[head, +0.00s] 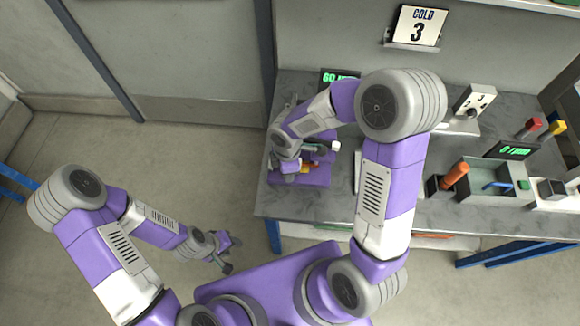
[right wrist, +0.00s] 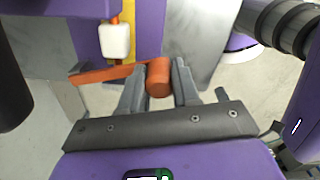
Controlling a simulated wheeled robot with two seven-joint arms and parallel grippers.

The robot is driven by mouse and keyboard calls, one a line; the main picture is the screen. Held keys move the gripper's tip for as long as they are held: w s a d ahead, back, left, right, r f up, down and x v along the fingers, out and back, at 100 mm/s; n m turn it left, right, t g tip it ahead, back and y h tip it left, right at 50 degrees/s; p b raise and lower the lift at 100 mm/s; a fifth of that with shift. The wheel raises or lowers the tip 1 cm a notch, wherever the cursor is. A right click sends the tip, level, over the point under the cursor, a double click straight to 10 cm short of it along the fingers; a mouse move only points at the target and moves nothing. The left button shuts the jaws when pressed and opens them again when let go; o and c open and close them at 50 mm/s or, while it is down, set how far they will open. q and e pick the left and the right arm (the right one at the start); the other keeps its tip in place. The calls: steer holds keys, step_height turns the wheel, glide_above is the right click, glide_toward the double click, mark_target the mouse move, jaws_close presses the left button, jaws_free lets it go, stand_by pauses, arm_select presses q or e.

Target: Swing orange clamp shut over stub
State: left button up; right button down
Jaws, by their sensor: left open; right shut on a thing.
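The orange clamp (right wrist: 105,74) shows in the right wrist view as a bar running left from a thick rounded end. My right gripper (right wrist: 159,84) is shut on that rounded end, one finger on each side. In the head view my right gripper (head: 291,166) is over the purple fixture (head: 315,180), and only a little orange shows beside it. A white block (right wrist: 115,41) with a short orange piece above it stands beyond the bar. I cannot tell the stub for certain. My left gripper (head: 227,255) is open and empty over the floor, away from the bench.
The grey bench (head: 300,208) holds the fixture at its left end. A lit display (head: 338,77) stands behind it. My right arm hides the bench's middle.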

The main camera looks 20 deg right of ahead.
steer(key=shift+d+n+p, duration=0.3)
steer(key=shift+d+n, duration=0.35)
steer(key=shift+n, duration=0.05)
steer(key=c, duration=0.8)
jaws_free()
step_height(320, 180, up, 8)
steer(key=shift+f+p, duration=0.2)
steer(key=shift+p, duration=0.8)
